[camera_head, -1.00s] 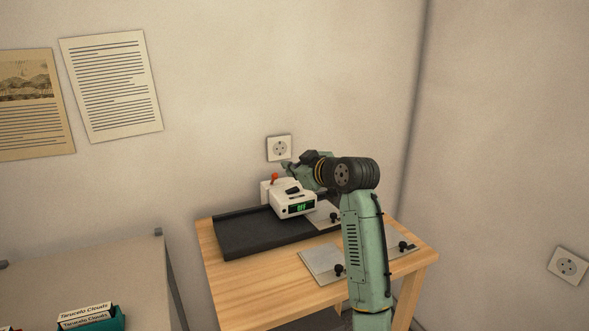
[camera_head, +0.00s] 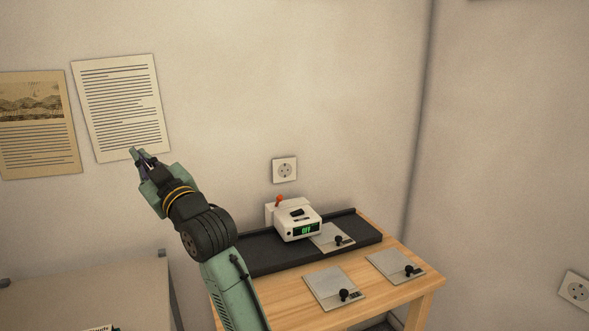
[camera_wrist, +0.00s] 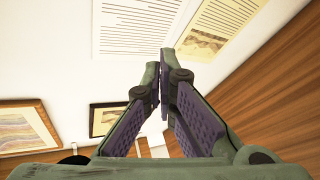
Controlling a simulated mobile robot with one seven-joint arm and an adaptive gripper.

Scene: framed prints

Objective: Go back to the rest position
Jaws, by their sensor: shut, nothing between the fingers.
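My gripper (camera_head: 138,153) is raised in front of the wall at the left of the head view, below the lined sheet. In the wrist view my gripper (camera_wrist: 164,52) shows its two fingers with their tips together and nothing between them. My arm reaches up and left, away from the wooden table (camera_head: 390,304). A white device (camera_head: 297,221) with a red knob and a green "OFF" display stands on the black mat (camera_head: 262,256) on that table, well to the right of my gripper.
Metal plates (camera_head: 334,288) with black knobs lie on the table. A grey table (camera_head: 90,290) stands at the lower left. A lined sheet (camera_head: 120,105) and an illustrated sheet (camera_head: 37,125) hang on the wall. Framed prints (camera_wrist: 28,128) show in the wrist view. A socket (camera_head: 285,169) is above the device.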

